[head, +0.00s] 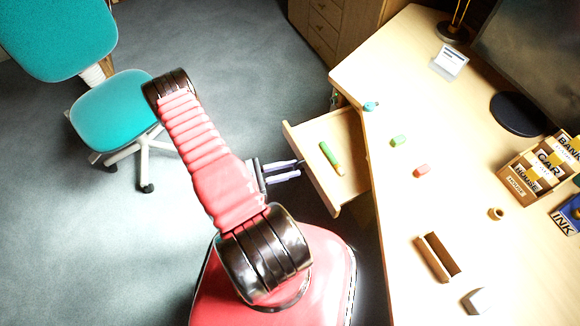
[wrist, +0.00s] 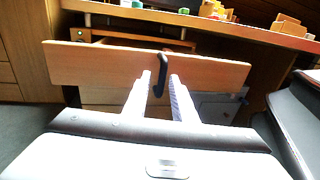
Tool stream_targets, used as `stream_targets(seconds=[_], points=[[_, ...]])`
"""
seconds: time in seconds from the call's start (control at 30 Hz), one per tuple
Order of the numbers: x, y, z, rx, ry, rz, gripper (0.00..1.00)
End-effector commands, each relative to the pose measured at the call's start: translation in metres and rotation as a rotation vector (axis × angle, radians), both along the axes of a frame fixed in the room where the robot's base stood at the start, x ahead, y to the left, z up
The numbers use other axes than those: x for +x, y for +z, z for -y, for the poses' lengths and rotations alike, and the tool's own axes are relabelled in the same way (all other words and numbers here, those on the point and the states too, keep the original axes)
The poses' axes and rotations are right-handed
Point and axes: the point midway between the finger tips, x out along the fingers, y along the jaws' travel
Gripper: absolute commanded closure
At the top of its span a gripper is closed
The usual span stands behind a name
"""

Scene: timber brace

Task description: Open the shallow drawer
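The shallow drawer (head: 320,135) under the desk is pulled well out in the head view, with a green and yellow marker (head: 331,158) lying inside. Its wooden front (wrist: 100,65) crosses the wrist view and bears a black handle (wrist: 159,85). My gripper (head: 299,168) is at the drawer front. In the wrist view the two fingers of my gripper (wrist: 161,78) point at the front, one on each side of the handle. The fingers stand apart, with narrow gaps showing beside the handle. Contact with the handle cannot be made out.
The desk (head: 400,85) holds small blocks, a label box (head: 518,185) and a monitor (head: 530,50). A teal chair (head: 110,100) stands at the left. A drawer cabinet (head: 325,25) is at the back.

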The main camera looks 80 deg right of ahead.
Motion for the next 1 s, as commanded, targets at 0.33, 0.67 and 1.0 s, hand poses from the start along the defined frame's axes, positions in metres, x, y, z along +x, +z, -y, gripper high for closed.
stream_targets(seconds=[0.33,0.67,1.0], points=[[0.000,0.000,-0.001,0.001,-0.002,-0.002,0.72],[0.024,0.000,-0.013,0.001,0.001,0.000,0.72],[0.067,-0.001,-0.036,-0.001,0.000,0.000,0.72]])
